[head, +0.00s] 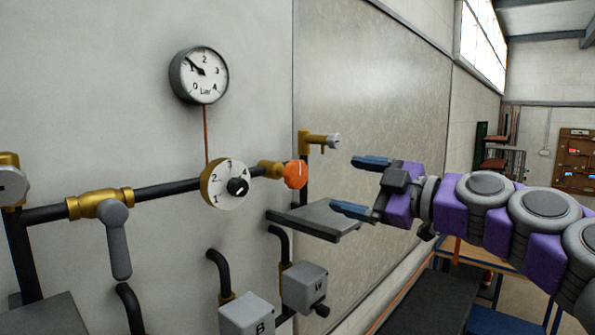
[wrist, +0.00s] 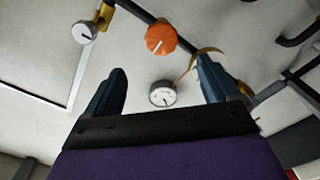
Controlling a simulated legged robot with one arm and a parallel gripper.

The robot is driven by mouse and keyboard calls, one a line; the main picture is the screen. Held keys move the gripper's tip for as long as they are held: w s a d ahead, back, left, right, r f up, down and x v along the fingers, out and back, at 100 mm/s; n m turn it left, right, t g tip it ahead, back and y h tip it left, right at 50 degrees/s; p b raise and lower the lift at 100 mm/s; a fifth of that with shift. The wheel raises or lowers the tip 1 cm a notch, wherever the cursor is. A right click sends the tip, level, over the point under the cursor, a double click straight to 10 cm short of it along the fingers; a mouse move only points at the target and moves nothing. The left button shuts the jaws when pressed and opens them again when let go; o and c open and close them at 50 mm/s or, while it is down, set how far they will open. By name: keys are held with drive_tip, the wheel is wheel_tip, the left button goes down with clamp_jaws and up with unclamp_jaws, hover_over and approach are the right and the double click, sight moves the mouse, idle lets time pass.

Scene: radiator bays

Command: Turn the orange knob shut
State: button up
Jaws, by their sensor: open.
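The orange knob (head: 296,174) sits on a brass valve at the right end of the dark horizontal pipe, with a light mark on its face.
A numbered dial (head: 229,184) with a black knob is left of the orange knob. A round gauge (head: 199,75) hangs above. A brass tap (head: 318,141) and a grey shelf (head: 318,221) are close by the knob. A grey lever (head: 116,238) hangs at left.

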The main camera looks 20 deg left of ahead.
sight(301, 174)
drive_tip(key=x, duration=0.4)
drive_tip(key=p+x, duration=0.1)
drive_tip(key=x, duration=0.4)
drive_tip(key=p+x, duration=0.1)
drive_tip(key=x, duration=0.3)
drive_tip(key=shift+s+a+f, duration=0.1)
drive_tip(key=shift+s+a, duration=0.15)
drive_tip(key=shift+a, duration=0.25)
drive_tip(key=shift+w+p, duration=0.15)
drive_tip(key=shift+p, duration=0.15)
drive_tip(key=shift+d, duration=0.6)
drive_tip(key=shift+a, duration=0.9)
drive_tip(key=c, duration=0.4)
drive_tip(key=shift+w+a, duration=0.1)
drive_tip(key=shift+c, duration=0.8)
drive_tip(key=shift+f, duration=0.15)
drive_tip(key=c, duration=0.5)
